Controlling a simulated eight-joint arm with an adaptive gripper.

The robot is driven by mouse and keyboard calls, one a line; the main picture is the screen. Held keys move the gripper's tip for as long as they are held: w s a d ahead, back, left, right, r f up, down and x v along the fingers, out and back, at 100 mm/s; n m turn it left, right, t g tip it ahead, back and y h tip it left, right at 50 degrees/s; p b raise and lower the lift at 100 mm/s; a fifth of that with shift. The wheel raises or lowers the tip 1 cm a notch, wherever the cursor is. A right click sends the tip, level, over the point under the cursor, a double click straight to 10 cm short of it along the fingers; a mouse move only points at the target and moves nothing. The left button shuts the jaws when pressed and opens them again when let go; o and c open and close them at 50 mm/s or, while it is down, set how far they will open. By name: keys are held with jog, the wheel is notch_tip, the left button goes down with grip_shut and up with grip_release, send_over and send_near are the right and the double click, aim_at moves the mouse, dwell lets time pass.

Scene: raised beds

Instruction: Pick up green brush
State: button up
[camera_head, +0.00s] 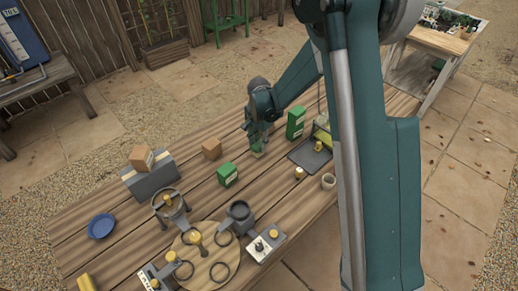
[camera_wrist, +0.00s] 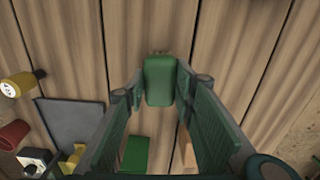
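The green brush (camera_wrist: 160,82) lies on the wooden planks in the wrist view, with a little brown bristle showing at its far end. My gripper (camera_wrist: 160,91) is open, with one finger on each side of the brush. Slim gaps seem to show between the fingers and its sides.
A round board (camera_head: 208,262) with rings lies nearer.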

aim_at(259, 144)
jog(key=shift+c, duration=0.7)
jog(key=shift+r, duration=0.1)
jog(key=shift+r+p, duration=0.35)
jog(key=shift+r, duration=4.6)
